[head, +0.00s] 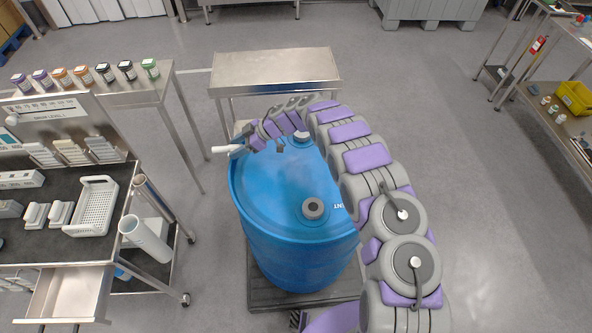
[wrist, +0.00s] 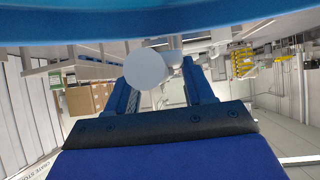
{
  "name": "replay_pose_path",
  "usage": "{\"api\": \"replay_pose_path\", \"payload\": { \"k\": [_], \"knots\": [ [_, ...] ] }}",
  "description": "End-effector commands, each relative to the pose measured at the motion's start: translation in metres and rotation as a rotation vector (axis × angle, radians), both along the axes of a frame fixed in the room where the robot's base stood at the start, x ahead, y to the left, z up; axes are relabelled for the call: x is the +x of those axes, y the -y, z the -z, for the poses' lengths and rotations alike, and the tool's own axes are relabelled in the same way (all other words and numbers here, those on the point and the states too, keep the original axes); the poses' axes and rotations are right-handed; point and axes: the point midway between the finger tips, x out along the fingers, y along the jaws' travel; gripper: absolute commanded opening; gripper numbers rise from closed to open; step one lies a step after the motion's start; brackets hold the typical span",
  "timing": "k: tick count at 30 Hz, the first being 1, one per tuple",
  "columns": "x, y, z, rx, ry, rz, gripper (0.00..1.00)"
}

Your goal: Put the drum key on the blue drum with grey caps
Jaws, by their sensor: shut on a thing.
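The blue drum (head: 285,195) stands upright in the middle of the head view. Two grey caps sit on its lid, a front cap (head: 313,208) and a back cap (head: 302,138) partly hidden by my arm. My gripper (head: 240,147) is at the drum's back left rim, shut on a pale drum key (head: 222,149) that sticks out leftward past the rim. In the wrist view the key's round pale end (wrist: 147,68) shows between the fingers, and a blue curved surface, likely the drum, crosses the top. I cannot tell whether the key touches the drum.
The drum stands on a dark pallet (head: 285,290). A steel table (head: 275,67) stands behind it. To the left are a bench with several small jars (head: 82,74) and a cart with a white basket (head: 92,207).

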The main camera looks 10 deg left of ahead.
Motion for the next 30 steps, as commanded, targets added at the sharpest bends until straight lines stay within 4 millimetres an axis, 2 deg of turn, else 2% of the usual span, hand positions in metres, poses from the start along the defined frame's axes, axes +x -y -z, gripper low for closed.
{"api": "replay_pose_path", "payload": {
  "k": [5,18,22,29,30],
  "knots": [
    [-0.003,0.025,0.002,-0.004,-0.001,0.005,0.14],
    [-0.021,0.121,0.014,-0.008,-0.002,0.004,0.14],
    [-0.024,0.136,0.015,-0.005,0.000,0.001,0.14],
    [-0.026,0.150,0.016,-0.004,0.001,0.000,0.14],
    [-0.027,0.151,0.021,-0.004,0.000,-0.002,0.14]
  ]
}}
